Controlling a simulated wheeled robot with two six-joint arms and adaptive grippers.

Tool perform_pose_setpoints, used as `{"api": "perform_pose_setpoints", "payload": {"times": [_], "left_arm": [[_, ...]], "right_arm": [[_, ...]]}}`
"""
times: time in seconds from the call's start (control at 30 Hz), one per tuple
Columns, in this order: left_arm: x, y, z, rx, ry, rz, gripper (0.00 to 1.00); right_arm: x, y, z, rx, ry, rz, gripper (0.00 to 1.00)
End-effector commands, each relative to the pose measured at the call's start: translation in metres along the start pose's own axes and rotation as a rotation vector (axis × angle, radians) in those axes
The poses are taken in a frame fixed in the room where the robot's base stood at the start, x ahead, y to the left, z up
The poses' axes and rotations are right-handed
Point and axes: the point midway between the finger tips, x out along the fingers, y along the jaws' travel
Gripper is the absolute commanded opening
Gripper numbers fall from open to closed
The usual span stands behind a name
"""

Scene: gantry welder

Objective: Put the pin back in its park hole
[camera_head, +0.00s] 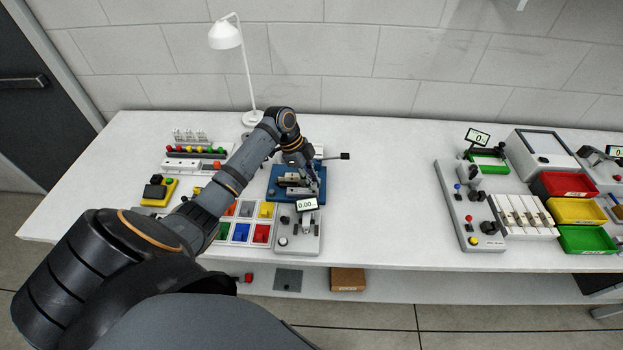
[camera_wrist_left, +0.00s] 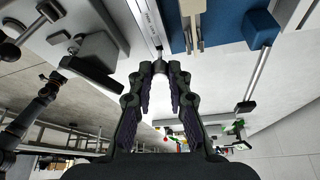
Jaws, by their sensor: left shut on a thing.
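The blue fixture (camera_head: 313,192) stands on the bench in the middle, with pale metal parts on top. My left gripper (camera_head: 299,166) reaches over its back part from the left. In the left wrist view the left gripper (camera_wrist_left: 160,68) has its fingertips drawn close together, shut on the pin (camera_wrist_left: 158,52), of which only a thin bit shows between the tips. The fixture's blue body (camera_wrist_left: 262,28) is also in that view, close beyond the fingers. The park hole cannot be made out. My right gripper is not clearly seen in either view.
A lever with a black knob (camera_head: 345,156) sticks out right of the fixture. A grey panel with a display (camera_head: 307,204) stands in front, beside coloured bins (camera_head: 240,232). A white lamp (camera_head: 247,80) stands behind. The bench between the fixture and the right-hand panel (camera_head: 462,205) is clear.

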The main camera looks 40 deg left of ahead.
Motion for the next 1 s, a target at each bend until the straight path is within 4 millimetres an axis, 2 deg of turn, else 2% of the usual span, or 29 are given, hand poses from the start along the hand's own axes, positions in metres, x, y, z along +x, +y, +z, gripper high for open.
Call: {"api": "perform_pose_setpoints", "payload": {"times": [1.0], "left_arm": [[0.016, 0.000, 0.007, 0.000, 0.000, 0.001, 0.00]], "right_arm": [[0.007, -0.004, 0.000, 0.001, 0.000, -0.003, 0.00]]}}
